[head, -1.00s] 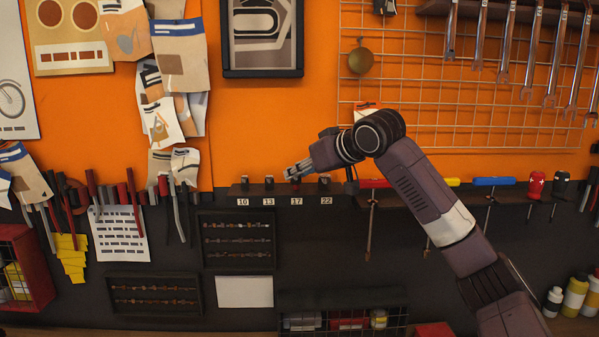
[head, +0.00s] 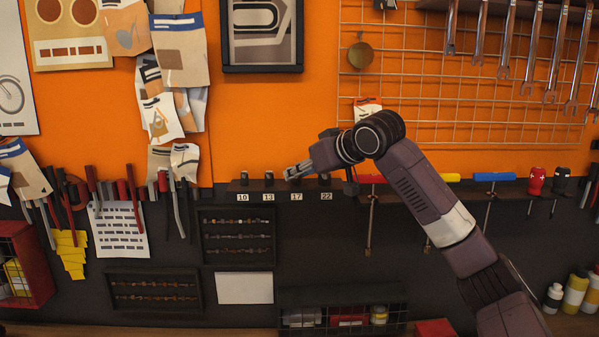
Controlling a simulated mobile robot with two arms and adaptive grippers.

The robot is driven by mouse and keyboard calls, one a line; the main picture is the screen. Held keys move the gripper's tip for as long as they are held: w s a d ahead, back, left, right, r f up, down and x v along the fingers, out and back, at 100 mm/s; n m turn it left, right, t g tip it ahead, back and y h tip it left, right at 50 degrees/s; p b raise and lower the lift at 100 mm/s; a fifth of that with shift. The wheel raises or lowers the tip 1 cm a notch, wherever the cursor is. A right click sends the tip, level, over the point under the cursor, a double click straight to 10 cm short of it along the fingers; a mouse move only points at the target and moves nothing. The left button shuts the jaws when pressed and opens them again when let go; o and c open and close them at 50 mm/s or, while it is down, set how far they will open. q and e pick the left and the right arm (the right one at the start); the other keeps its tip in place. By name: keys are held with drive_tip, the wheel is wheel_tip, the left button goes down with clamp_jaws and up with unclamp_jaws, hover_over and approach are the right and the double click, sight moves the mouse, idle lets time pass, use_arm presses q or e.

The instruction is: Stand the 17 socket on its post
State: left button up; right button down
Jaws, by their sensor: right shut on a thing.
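The socket rail (head: 225,190) runs along the wall at mid-height with small labels for 10, 13, 17 and 22. Dark sockets stand above the 10 label (head: 243,197), the 13 label (head: 268,197) and the 22 label (head: 326,197). My right gripper (head: 293,172) reaches in from the right and is shut, its fingertips just above the 17 label (head: 297,197). The 17 socket is in its jaws, very small and mostly hidden by the fingers. I cannot tell whether it touches its post, which is also hidden. My left gripper is out of view.
Neighbouring sockets stand close on both sides. Red, yellow and blue T-handled tools (head: 494,177) hang to the right, partly behind my arm. Pliers (head: 128,190) hang at the left. A wire grid (head: 430,100) with spanners is above; a parts rack (head: 237,238) is below.

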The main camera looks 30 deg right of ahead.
drive_tip(key=shift+f, duration=0.2)
drive_tip(key=c, duration=1.6)
unclamp_jaws()
drive_tip(key=v, duration=1.2)
